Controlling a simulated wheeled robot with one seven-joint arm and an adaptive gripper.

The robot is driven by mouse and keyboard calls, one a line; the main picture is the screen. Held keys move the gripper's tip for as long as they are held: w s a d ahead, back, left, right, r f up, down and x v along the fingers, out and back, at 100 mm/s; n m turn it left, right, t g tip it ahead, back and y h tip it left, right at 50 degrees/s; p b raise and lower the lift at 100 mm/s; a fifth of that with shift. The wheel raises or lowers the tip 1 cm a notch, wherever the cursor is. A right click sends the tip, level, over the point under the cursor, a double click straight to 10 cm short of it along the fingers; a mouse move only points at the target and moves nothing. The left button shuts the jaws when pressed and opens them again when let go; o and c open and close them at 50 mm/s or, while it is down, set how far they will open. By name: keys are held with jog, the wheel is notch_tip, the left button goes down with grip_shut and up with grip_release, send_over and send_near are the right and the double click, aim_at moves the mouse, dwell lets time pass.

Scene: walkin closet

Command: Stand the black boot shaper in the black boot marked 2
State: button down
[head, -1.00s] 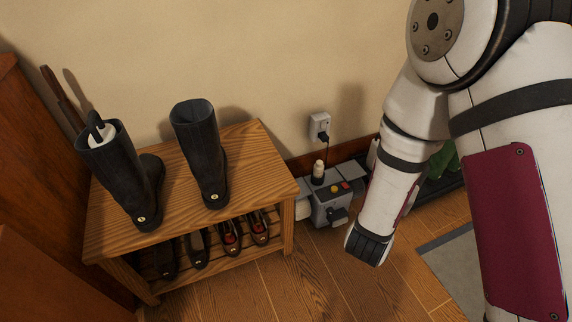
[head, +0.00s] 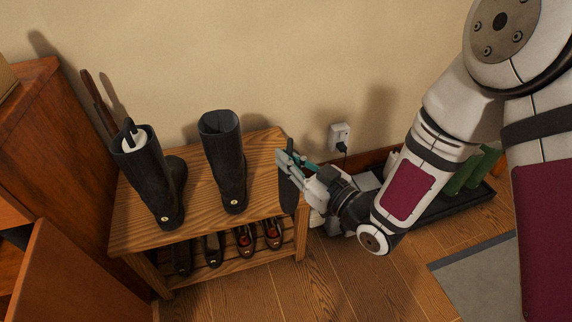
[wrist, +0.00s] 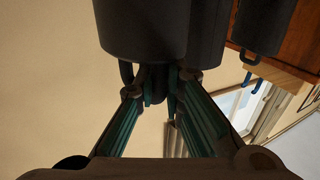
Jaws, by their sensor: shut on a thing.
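The black boot shaper (head: 288,192) hangs from my gripper (head: 291,164), which is shut on it just off the bench's right end. In the wrist view the fingers (wrist: 155,92) close on a slim dark part below a wide dark body (wrist: 143,32). One black boot (head: 222,165) stands upright to its left, with an open top and nothing seen inside. Another black boot (head: 152,180) stands further left, with a white shaper (head: 133,138) with a black handle in it. Both boots have a small round tag near the heel; the numbers are too small to read.
The boots stand on a slatted wooden bench (head: 262,150), with several shoes on its lower shelf. A wooden cabinet (head: 70,150) is close at left. A wall socket (head: 340,134) and green boots (head: 470,172) on a dark tray are at right. Floor in front is clear.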

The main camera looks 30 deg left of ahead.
jog(key=w+a+f+b, duration=0.5)
jog(key=w+a, duration=0.3)
jog(key=w, duration=0.4)
jog(key=shift+w+a, duration=0.35)
jog(key=shift+f, duration=0.1)
jog(key=c, duration=1.7)
grip_release()
jog(key=p+v, duration=0.2)
jog(key=v, duration=1)
jog(key=shift+p, duration=0.4)
